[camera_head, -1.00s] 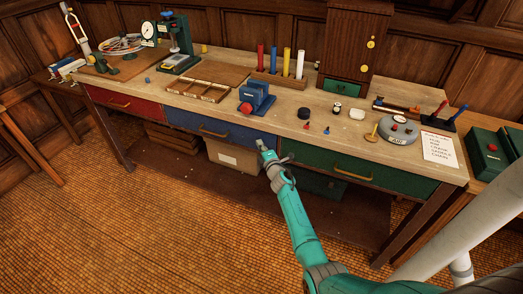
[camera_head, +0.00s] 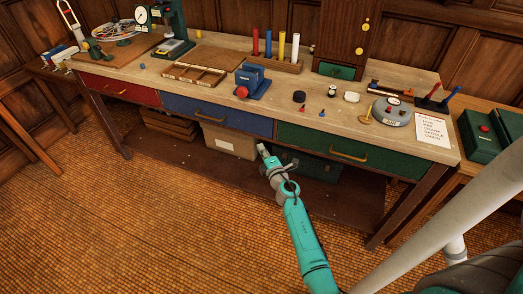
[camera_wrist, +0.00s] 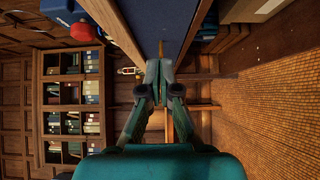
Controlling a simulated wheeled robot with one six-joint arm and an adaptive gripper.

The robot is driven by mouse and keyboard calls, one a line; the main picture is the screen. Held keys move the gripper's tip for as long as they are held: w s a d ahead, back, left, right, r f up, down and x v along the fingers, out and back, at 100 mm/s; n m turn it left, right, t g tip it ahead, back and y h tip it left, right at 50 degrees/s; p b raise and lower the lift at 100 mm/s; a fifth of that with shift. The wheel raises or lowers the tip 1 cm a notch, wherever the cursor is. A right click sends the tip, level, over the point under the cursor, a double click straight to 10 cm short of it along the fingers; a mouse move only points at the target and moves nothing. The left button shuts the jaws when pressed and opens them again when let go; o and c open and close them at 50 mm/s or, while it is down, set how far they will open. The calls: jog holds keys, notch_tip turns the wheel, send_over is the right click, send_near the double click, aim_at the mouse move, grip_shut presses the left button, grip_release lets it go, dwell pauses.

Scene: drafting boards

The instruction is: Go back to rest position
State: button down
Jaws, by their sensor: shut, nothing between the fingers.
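My gripper (camera_head: 263,148) is at the end of my teal arm, in front of the workbench's front edge, level with the drawers and below the top. It is shut and empty. The wrist view shows its closed fingers (camera_wrist: 158,66) meeting, with nothing between them. In that view the blue drawer front runs close beside the fingers, and the view is turned on its side.
The wooden workbench (camera_head: 205,80) has a red drawer (camera_head: 118,87), a blue drawer (camera_head: 215,114) and a green drawer (camera_head: 348,152), all closed. A blue vise (camera_head: 252,80) stands near the front edge. A box (camera_head: 229,141) sits on the lower shelf. The tiled floor in front is clear.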

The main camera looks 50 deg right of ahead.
jog(key=shift+s+a, duration=0.1)
jog(key=shift+s, duration=0.15)
jog(key=s+a+f+m+y, duration=0.2)
jog(key=s+a+m, duration=0.1)
jog(key=s+a, duration=0.85)
jog(key=s+a+f+m+y, duration=0.25)
jog(key=s+a, duration=0.65)
jog(key=a, duration=0.5)
jog(key=s+a+r+m+y, duration=0.1)
jog(key=s+a+r+m, duration=0.2)
jog(key=s+a+r, duration=0.2)
jog(key=s+a+r+m+g+y, duration=0.1)
jog(key=s+a+r+m, duration=0.3)
jog(key=s+r, duration=0.7)
jog(key=s+a+y, duration=0.1)
jog(key=s, duration=0.7)
jog(key=shift+s+r+g, duration=0.15)
jog(key=shift+r+g, duration=0.1)
jog(key=shift+g, duration=0.05)
